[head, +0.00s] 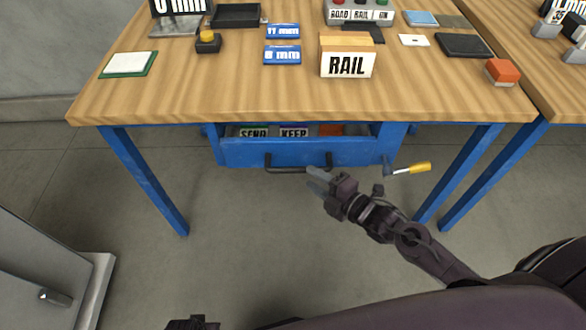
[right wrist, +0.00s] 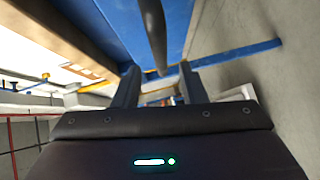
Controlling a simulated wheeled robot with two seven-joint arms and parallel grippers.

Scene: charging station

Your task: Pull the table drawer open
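The blue table drawer (head: 300,152) stands slightly out under the table (head: 225,92), and its contents show through the gap at the top. Its black bar handle (head: 283,169) is on the front face. My right gripper (head: 317,181) is at the right end of the handle, in front of the drawer. In the right wrist view its two fingers (right wrist: 158,84) are apart, and the dark handle (right wrist: 153,30) runs toward the gap between them. I see no finger closed on it. My left gripper does not show clearly; only a dark part of mine is at the bottom edge.
A yellow-handled crank (head: 410,168) sticks out right of the drawer. SEND and KEEP labelled items (head: 293,132) lie inside the drawer. A RAIL box (head: 347,62) stands on the tabletop above. Blue table legs flank the drawer; the floor in front is clear.

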